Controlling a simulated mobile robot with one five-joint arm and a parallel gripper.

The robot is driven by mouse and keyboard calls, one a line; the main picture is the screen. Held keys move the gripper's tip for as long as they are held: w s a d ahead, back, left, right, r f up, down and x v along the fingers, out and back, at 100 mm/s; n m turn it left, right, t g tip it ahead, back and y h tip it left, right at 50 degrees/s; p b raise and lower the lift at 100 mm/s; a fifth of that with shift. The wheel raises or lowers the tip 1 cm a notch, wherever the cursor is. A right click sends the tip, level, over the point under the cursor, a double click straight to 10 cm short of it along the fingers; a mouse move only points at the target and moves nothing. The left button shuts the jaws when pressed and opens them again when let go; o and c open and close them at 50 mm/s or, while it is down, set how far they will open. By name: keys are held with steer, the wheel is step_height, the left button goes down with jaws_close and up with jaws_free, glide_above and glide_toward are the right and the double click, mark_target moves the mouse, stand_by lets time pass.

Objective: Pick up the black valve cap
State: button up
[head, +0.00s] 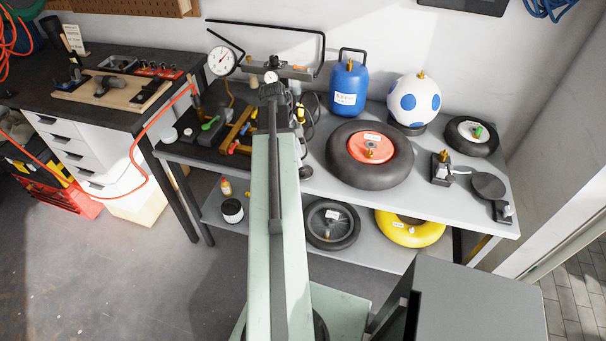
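I cannot pick out the black valve cap with certainty; small parts are hard to tell apart at this distance. A large black tyre with a red hub (371,149) lies on the grey bench with a brass valve standing up. A smaller wheel (472,136) at the right has a green cap on its valve. A white ball with blue spots (414,100) has a brass valve on top. My pale green arm reaches up the middle, and its dark far end (271,92) is over the back of the bench. The fingers cannot be made out, and the arm hides part of the bench.
A blue canister (349,88) stands behind the tyre. A pressure gauge (222,61) and a black tray (205,152) with tools are left of my arm. A small valve stand (441,166) is at the right. The lower shelf holds a yellow ring (410,234) and a black wheel (331,224).

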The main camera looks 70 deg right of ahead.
mark_target(302, 168)
steer(key=b+x, duration=0.1)
steer(key=x, duration=0.1)
steer(key=b+x, duration=0.4)
steer(key=shift+w+f, duration=0.15)
steer(key=shift+w, duration=0.1)
jaws_close()
